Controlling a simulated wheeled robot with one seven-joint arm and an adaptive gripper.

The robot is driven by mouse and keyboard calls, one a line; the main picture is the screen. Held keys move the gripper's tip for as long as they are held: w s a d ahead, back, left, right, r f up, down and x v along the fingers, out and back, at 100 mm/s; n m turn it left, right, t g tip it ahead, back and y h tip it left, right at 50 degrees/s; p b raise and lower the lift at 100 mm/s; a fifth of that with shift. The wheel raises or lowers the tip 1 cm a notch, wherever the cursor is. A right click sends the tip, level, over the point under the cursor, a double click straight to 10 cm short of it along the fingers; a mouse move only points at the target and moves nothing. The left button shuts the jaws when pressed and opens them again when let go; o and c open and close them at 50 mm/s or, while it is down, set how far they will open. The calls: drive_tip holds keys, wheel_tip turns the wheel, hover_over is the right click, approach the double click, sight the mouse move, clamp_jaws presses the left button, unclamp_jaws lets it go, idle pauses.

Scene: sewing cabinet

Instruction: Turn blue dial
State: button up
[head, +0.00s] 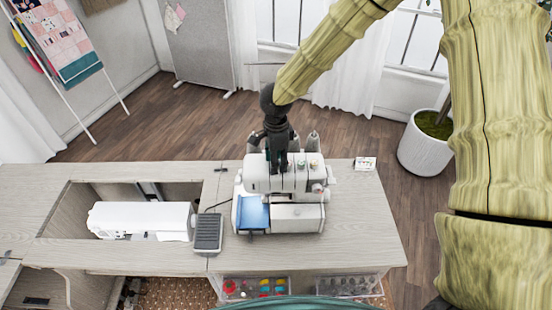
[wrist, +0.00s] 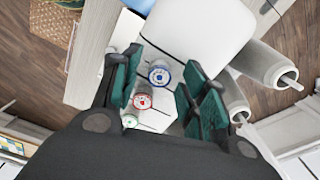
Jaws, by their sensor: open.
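The blue dial (wrist: 159,75) is a round white knob with a blue mark on the serger (head: 297,218). In the wrist view it shows between the two green fingers of my gripper (wrist: 162,66), nearer their tips. The fingers are apart, one on each side of the dial, with nothing between them that I hold. I cannot tell whether either finger touches it. A red dial (wrist: 142,101) and a green dial (wrist: 129,121) sit in a row beside it. In the head view my gripper (head: 278,160) is over the top of the serger and the blue dial is hidden.
Thread spindles (wrist: 268,65) stand close to my gripper at the serger's back. A white sewing machine (head: 140,218) lies in the cabinet opening, with a grey foot pedal (head: 208,232) beside it. The tabletop (head: 362,225) right of the serger is mostly free.

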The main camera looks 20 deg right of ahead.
drive_tip(key=shift+f, duration=0.25)
clamp_jaws()
drive_tip(key=shift+m, duration=2.1)
unclamp_jaws()
